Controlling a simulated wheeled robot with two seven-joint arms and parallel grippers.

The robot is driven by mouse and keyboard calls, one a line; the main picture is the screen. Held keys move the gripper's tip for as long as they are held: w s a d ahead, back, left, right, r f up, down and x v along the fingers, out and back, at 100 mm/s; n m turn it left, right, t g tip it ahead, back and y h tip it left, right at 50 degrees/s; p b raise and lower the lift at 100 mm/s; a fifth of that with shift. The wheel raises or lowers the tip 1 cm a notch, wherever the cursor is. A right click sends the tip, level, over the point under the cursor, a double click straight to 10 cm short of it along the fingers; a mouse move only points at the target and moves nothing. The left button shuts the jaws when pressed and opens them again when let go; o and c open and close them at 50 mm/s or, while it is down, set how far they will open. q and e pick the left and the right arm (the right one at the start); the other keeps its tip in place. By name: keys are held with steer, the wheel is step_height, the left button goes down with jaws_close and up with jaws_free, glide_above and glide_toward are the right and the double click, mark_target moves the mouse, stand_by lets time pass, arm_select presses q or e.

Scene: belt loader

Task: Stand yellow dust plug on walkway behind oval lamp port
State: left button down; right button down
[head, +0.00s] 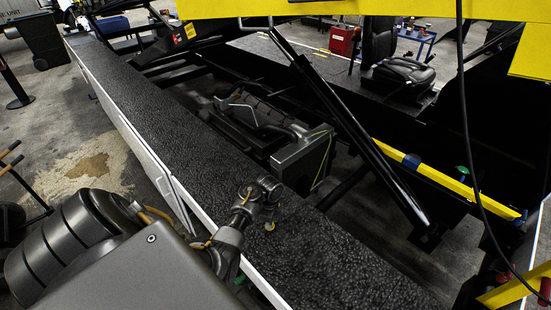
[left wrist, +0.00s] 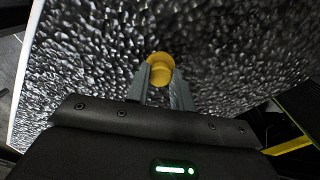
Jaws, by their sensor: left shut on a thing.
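The yellow dust plug (head: 270,226) is small in the head view, just below my left gripper (head: 268,212), over the walkway. In the left wrist view the plug (left wrist: 160,64) is held at the tips of my left gripper (left wrist: 162,82), which is shut on it. The walkway (head: 150,100) is a long black, rough-textured strip with a pale side edge. It also fills most of the left wrist view (left wrist: 90,70). I cannot tell whether the plug touches the walkway. I cannot make out the oval lamp port. My right gripper is not in view.
A dark grey box-shaped machine part (head: 300,158) stands beside the walkway's right side. A black diagonal strut (head: 360,140) and a yellow rail (head: 440,175) lie farther right. A black seat (head: 395,65) stands at the back. The walkway around the gripper looks clear.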

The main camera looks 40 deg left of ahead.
arm_select(q)
steer(key=shift+s, duration=0.15)
steer(key=c, duration=1.6)
jaws_free()
steer(key=o, duration=0.4)
steer(key=shift+a+f, duration=0.1)
steer(key=shift+r, duration=0.4)
step_height(320, 180, up, 11)
steer(key=b, duration=0.1)
steer(key=shift+r, duration=0.2)
